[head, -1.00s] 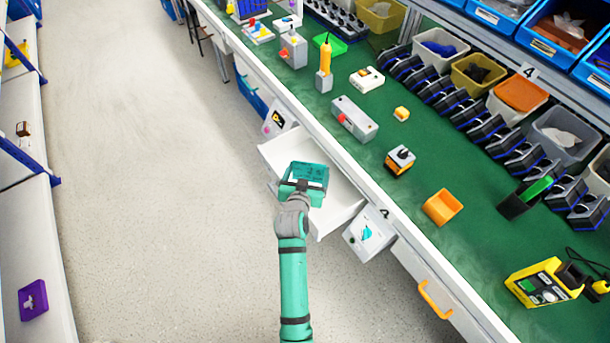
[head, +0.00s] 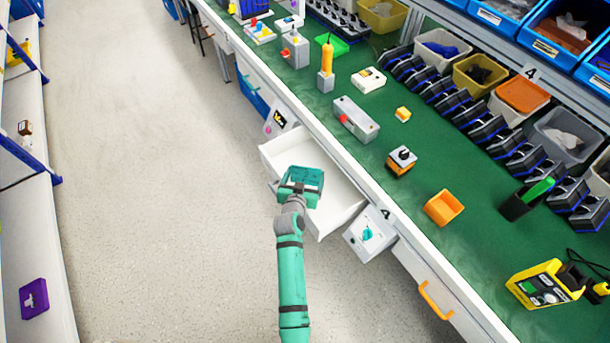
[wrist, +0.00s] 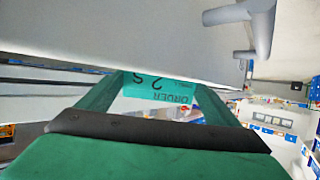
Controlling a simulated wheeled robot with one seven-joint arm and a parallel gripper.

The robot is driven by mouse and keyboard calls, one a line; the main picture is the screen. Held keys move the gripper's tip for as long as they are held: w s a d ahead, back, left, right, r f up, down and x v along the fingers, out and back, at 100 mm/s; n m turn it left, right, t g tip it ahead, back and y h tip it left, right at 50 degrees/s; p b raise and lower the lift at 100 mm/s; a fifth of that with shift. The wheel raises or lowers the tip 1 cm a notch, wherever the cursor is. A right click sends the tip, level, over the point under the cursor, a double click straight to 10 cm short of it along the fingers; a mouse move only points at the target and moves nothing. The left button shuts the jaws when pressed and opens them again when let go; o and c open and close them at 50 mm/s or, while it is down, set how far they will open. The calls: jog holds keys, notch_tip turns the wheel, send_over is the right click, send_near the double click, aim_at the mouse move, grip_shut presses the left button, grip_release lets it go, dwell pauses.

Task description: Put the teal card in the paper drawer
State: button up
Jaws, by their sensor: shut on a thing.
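The teal card (head: 306,175) is in my gripper (head: 300,186), over the open white drawer (head: 343,199). In the head view the card covers part of the drawer's left and front area; I cannot tell its height above the floor of the drawer. In the wrist view the teal card (wrist: 155,87) shows between the two green fingers, with printed text upside down. My gripper is shut on it. The bare white inside of the drawer shows to the right of the card.
A grey box with a teal knob (head: 367,233) is on the bench front beside the drawer. An orange handle (head: 435,299) is further along. A shelf (head: 35,240) stands left across clear floor.

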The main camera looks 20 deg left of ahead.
jog(key=shift+f, duration=0.25)
